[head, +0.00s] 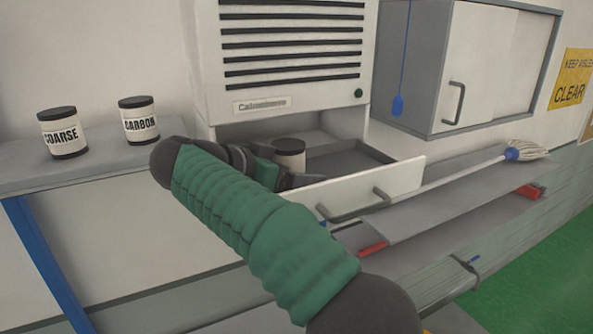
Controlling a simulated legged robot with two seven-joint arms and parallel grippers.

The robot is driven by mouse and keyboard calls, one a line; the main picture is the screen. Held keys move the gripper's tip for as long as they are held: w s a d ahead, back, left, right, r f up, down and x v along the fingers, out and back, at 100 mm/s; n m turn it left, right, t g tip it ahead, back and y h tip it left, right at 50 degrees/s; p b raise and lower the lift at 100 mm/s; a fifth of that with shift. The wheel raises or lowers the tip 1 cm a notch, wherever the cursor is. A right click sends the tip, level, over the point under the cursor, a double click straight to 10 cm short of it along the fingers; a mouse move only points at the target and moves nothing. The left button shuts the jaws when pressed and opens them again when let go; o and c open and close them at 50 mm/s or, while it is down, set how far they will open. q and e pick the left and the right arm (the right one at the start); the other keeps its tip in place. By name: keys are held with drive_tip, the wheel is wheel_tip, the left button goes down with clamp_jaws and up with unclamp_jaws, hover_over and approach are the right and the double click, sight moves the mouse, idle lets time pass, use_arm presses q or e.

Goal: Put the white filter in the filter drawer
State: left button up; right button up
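The filter drawer (408,178) is pulled out below the vented white cabinet and shows a dark tray inside. The white filter (291,161), a pale canister with a dark top, is at the drawer's left part. I cannot tell whether it rests on the drawer floor or is held just above it. My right gripper (285,169) is at the filter, with its fingers close around the near side. The filter's lower part is hidden, and the picture does not show whether the fingers press on it. My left gripper is not in view.
Two canisters labelled COARSE (63,140) and CARBON (140,125) stand on the grey shelf (95,165) at left. A mop (526,150) lies on the ledge at right. A grey wall cabinet (455,70) hangs above. My green-sleeved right arm crosses the middle.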

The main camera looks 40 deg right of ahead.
drive_tip(key=shift+w+a+f, duration=0.1)
drive_tip(key=shift+w+a, duration=0.05)
drive_tip(key=shift+w, duration=0.4)
drive_tip(key=v, duration=0.7)
drive_tip(key=b+v, duration=0.1)
drive_tip(key=v, duration=0.3)
drive_tip(key=shift+s+a+r, duration=0.2)
drive_tip(key=shift+s+a, duration=0.05)
drive_tip(key=shift+a, duration=0.05)
drive_tip(key=shift+w+a, duration=0.15)
drive_tip(key=shift+a, duration=0.15)
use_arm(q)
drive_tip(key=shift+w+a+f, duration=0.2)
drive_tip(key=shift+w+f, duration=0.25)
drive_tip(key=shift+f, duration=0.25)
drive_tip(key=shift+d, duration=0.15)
use_arm(e)
drive_tip(key=shift+d, duration=0.2)
